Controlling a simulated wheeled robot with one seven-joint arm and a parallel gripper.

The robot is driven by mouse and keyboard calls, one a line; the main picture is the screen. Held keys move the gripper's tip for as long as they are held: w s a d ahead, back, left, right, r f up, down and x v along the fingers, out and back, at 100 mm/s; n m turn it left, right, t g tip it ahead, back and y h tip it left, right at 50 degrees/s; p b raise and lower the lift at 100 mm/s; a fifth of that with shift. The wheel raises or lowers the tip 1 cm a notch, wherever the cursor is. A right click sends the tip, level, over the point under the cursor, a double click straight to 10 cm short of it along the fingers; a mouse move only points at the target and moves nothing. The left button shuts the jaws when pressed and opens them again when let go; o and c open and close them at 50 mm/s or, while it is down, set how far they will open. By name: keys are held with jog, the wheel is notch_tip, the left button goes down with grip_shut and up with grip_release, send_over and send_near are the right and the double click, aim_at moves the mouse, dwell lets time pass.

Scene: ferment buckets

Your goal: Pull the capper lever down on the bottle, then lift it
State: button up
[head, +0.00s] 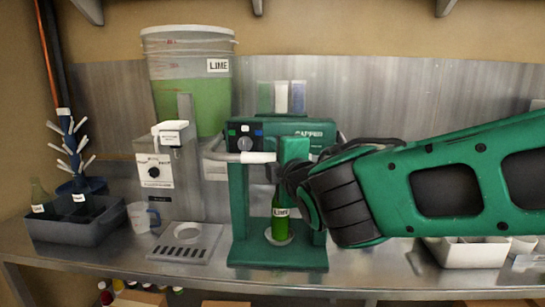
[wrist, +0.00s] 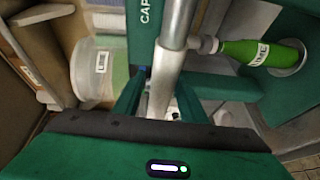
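The green capper (head: 238,205) stands on the steel counter, its label in view. A green bottle (head: 280,215) labelled LIME stands upright on its base under the capping head (head: 293,150). The bottle also shows lying sideways in the wrist view (wrist: 245,52). The capper lever (head: 255,157) has a pale grip and sits level with the capping head, above the bottle. In the wrist view the lever (wrist: 165,85) runs between the two green fingers of my gripper (wrist: 162,85), which close in on both its sides. In the head view my arm hides the fingers.
A lidded bucket of green liquid (head: 190,85) stands behind a white-fronted device (head: 155,170). A dark crate (head: 75,225), a measuring jug (head: 143,217) and a drip tray (head: 185,243) are at left. A white tray (head: 465,252) lies below my arm at right.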

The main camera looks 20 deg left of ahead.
jog(key=shift+w+a, duration=0.15)
jog(key=shift+w, duration=0.1)
grip_shut()
